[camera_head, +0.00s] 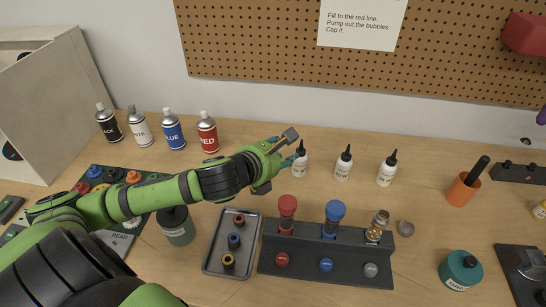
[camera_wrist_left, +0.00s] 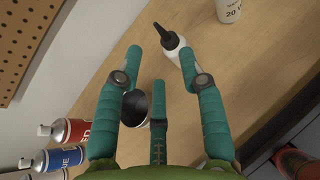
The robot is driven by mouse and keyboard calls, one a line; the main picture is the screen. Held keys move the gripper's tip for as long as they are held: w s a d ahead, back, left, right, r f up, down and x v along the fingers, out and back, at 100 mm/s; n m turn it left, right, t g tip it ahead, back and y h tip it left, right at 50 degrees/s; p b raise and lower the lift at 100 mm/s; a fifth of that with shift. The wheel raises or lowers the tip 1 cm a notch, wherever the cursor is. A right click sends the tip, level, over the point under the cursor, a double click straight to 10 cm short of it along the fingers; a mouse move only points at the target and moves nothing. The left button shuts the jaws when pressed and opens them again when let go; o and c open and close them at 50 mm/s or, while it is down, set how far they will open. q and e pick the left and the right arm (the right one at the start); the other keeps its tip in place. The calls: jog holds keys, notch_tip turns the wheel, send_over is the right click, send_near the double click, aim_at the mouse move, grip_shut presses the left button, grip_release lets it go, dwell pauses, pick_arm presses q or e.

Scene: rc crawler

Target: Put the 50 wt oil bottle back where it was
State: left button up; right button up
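Three white bottles with black pointed tips stand upright in a row: the left one (camera_head: 299,170), the middle one (camera_head: 343,166) and the right one (camera_head: 386,174). I cannot make out which is the 50 wt one in the head view. My left gripper (camera_head: 291,148) is at the left bottle, its fingers spread. Another bottle (camera_wrist_left: 229,8) reads 20. My right gripper is not in view.
Several spray cans, including a red one (camera_head: 207,135), stand left of the gripper. A dark shock stand (camera_head: 325,265) and a grey parts tray (camera_head: 212,262) lie in front.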

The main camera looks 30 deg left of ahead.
pick_arm(q)
jog(key=p+v, duration=0.1)
jog(key=v, duration=0.3)
jog(key=shift+s+r, duration=0.2)
jog(key=shift+s, duration=0.15)
